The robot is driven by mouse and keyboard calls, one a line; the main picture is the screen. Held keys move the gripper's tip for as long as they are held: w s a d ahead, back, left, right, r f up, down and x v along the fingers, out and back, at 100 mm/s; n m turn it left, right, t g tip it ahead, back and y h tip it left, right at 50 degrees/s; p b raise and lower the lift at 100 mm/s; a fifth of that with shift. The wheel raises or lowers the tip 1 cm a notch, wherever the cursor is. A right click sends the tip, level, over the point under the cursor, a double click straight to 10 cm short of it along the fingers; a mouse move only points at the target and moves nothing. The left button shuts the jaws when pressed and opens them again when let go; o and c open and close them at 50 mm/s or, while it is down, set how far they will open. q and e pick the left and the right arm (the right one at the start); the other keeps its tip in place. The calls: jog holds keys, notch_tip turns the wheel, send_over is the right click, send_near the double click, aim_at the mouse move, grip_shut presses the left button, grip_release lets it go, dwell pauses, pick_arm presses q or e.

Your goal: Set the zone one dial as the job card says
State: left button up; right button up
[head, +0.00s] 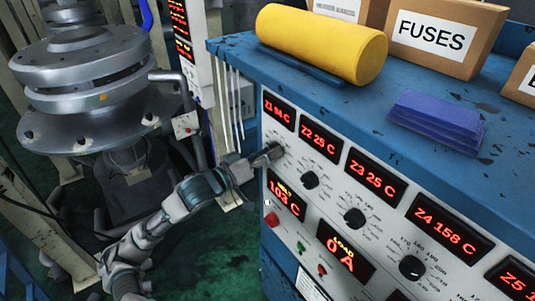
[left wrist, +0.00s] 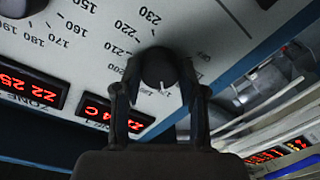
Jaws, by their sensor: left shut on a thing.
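My left gripper (head: 268,154) reaches in from the left to the panel, just below the zone one display (head: 279,111), which reads about 94 C. In the left wrist view my left gripper (left wrist: 158,78) has one finger on each side of the black zone one dial (left wrist: 158,66) and is shut on it. A pale pointer mark shows on the dial's lower edge in that view. Scale numbers from about 200 to 230 and the word OFF show around it. In the head view the gripper hides this dial. My right gripper is not in view. No readable job card shows.
Zone two (head: 310,180), zone three (head: 355,218) and zone four (head: 411,267) dials stand out along the panel. A yellow roll (head: 320,44), a FUSES box (head: 445,35) and a purple stack (head: 438,120) lie on the blue cabinet top (head: 400,80). A red button (head: 271,219) sits below.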

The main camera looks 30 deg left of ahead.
pick_arm(q)
jog(key=o, duration=1.1)
jog(key=shift+w+f, duration=0.1)
jog(key=shift+w, duration=0.05)
jog(key=shift+o, duration=0.2)
jog(key=shift+w+a, duration=0.1)
jog(key=shift+w, duration=0.05)
jog(key=v, duration=0.7)
jog(key=shift+s+a, duration=0.15)
jog(key=shift+s, duration=0.05)
